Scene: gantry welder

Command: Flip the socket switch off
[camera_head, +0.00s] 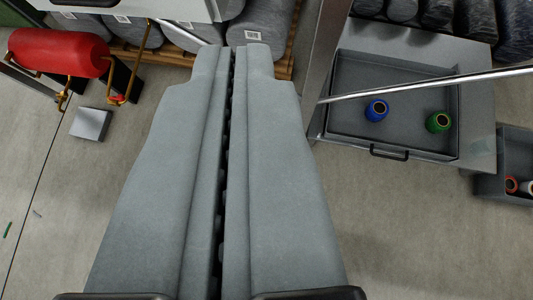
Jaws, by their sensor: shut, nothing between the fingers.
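My gripper (240,48) fills the middle of the view. Its two long grey fingers lie side by side, shut, with only a thin dark seam between them and nothing held. The fingertips point toward the top of the picture, in front of wrapped grey rolls. I cannot make out a socket switch in this view. The fingers hide what is behind them.
An open grey drawer (345,120) at right holds a blue spool (376,110) and a green spool (438,122). A metal rod (430,84) crosses above it. Lower floor is clear.

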